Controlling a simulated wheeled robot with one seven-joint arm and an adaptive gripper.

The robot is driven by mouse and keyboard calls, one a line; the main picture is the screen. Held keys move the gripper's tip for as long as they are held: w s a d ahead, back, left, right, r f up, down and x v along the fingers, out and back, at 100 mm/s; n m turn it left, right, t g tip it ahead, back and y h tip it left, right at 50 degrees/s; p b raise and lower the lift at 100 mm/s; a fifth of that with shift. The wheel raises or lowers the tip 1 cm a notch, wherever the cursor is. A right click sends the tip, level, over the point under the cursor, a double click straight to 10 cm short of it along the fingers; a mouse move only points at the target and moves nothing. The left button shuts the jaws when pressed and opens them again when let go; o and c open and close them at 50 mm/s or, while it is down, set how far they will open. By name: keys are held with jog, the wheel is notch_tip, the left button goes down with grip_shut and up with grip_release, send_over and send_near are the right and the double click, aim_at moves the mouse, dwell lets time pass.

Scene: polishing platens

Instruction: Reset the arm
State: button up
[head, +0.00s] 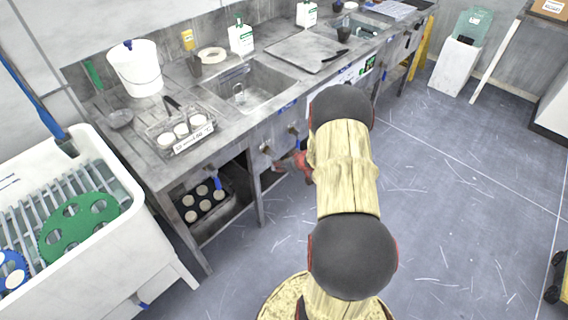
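My arm (346,185) rises from the bottom middle of the head view, with pale yellow covered links and dark rounded joints. It bends at the upper dark joint (342,104), in front of the long grey bench (228,152). The part beyond that joint is hidden behind the arm. A small red shape (303,163) shows at the arm's left edge near the bench front; I cannot tell what it is. I cannot make out my gripper or anything held in it.
The bench carries a sink (247,88), a white bucket (136,70), a rack of pale discs (180,134) and bottles. A white basin (125,245) with a green perforated disc (79,228) stands at left. The floor (455,190) at right is mostly clear.

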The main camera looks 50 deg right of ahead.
jog(key=shift+s+r, duration=0.2)
dwell(0.6)
jog(key=s+a+r+m+g+y, duration=0.1)
jog(key=s+a+r+m+y, duration=0.1)
jog(key=a+r, duration=0.35)
jog(key=s+a+r+m+g+y+p, duration=0.1)
jog(key=s+a+r+m+y, duration=0.15)
jog(key=a, duration=0.55)
jog(key=s+a+r+m+g+y, duration=0.1)
jog(key=a+r+m+y, duration=0.1)
jog(key=a+r, duration=0.35)
jog(key=s+a+r+n+h+p, duration=0.1)
jog(key=s+a+r, duration=0.4)
jog(key=r, duration=0.5)
jog(key=s+a+r+n+h+p, duration=0.2)
jog(key=s+a+r, duration=0.4)
jog(key=a+r, duration=0.3)
jog(key=s+a+r+n+h+p, duration=0.1)
jog(key=s+a+r+n+p, duration=0.2)
jog(key=r, duration=0.8)
jog(key=s+a+n, duration=0.2)
jog(key=a, duration=0.2)
jog(key=shift+s+r+n+h, duration=0.15)
jog(key=shift+s+n+h, duration=0.05)
jog(key=shift+n+h, duration=0.15)
